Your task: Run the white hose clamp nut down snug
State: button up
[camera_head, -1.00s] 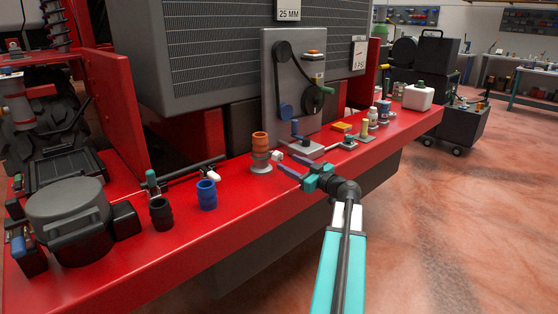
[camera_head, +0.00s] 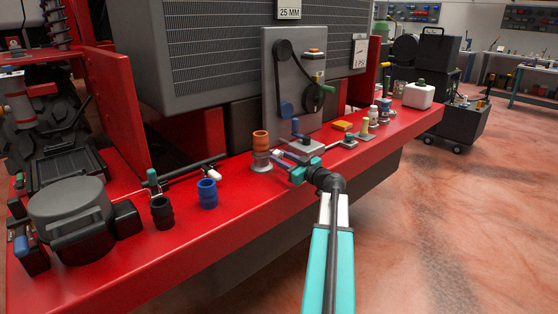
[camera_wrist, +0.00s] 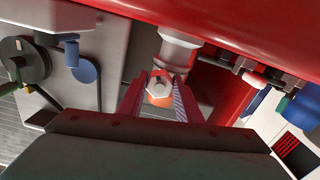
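The white hose clamp nut (camera_wrist: 158,84) shows in the wrist view between the tips of my gripper (camera_wrist: 160,92), with orange behind it. The fingers stand on either side of it with little gap. I cannot tell whether they touch it. In the head view, my gripper (camera_head: 287,165) is at the right side of the orange hose (camera_head: 260,140), which stands upright on a pale metal neck (camera_head: 261,160). The nut is mostly hidden there by my gripper. The pale neck also shows in the wrist view (camera_wrist: 180,48).
The red bumper shelf (camera_head: 240,205) carries a blue coupler (camera_head: 207,193) and a black coupler (camera_head: 161,213) to the left. A grey panel with a belt (camera_head: 292,85) stands behind my gripper. Small parts and a white jug (camera_head: 418,94) are on the right.

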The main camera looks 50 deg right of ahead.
jog(key=c, duration=0.3)
jog(key=shift+a+f, duration=0.1)
jog(key=shift+a, duration=0.3)
jog(key=shift+d, duration=0.3)
jog(key=shift+c, duration=0.2)
